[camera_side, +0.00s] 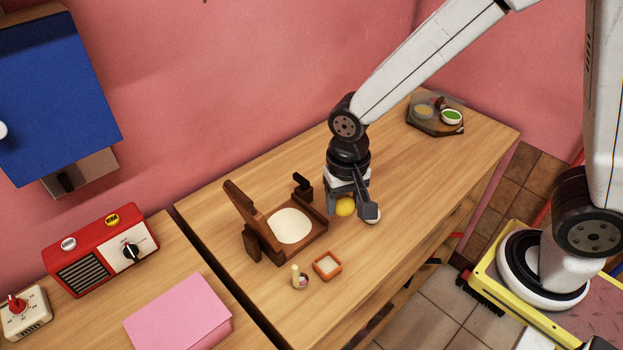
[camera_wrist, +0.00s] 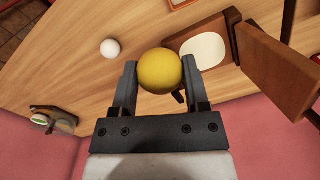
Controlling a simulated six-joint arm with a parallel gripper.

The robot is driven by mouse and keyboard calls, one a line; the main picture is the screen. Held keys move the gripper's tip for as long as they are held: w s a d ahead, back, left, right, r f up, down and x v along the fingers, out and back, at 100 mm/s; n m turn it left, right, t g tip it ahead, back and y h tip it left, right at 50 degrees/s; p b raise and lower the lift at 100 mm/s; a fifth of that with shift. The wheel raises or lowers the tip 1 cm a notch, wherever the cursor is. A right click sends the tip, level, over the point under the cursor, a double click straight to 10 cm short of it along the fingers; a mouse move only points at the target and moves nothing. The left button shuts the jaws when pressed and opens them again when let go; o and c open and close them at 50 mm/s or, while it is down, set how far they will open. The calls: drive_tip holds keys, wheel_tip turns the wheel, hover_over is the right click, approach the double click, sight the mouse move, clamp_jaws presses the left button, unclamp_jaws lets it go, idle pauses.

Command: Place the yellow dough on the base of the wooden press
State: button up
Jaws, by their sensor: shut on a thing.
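The yellow dough (camera_side: 345,206) is a round ball between the fingers of my gripper (camera_side: 352,208). In the wrist view the dough (camera_wrist: 160,71) fills the gap between both fingertips of my gripper (camera_wrist: 160,80). The wooden press (camera_side: 275,228) stands open to the left of my gripper, its hinged lid raised at the left. A pale round disc (camera_side: 290,226) lies on its base; it also shows in the wrist view (camera_wrist: 203,50). The dough is beside the press, not over its base. I cannot tell whether it touches the table.
A white ball (camera_wrist: 110,48) lies on the table near my gripper. A small square wooden dish (camera_side: 327,266) and a little pot with a pestle-like piece (camera_side: 300,279) stand in front of the press. A tray with bowls (camera_side: 436,116) is at the back right. The table between is clear.

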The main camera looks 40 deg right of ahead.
drive_tip(key=w+a+f, duration=0.2)
drive_tip(key=w+f, duration=0.1)
drive_tip(key=w, duration=0.4)
hover_over(289, 225)
drive_tip(key=s, duration=0.2)
wheel_tip(289, 225, down, 4)
drive_tip(key=shift+w+d+f, duration=0.15)
drive_tip(key=shift+f, duration=0.1)
drive_tip(key=shift+w+f, duration=0.55)
drive_tip(key=shift+f, duration=0.1)
drive_tip(key=shift+f, duration=0.1)
drive_tip(key=shift+w+a+f, duration=0.2)
drive_tip(key=shift+w+f, duration=0.05)
drive_tip(key=shift+f, duration=1.5)
drive_tip(key=shift+f, duration=0.15)
drive_tip(key=o, duration=1.3)
drive_tip(key=shift+c, duration=0.2)
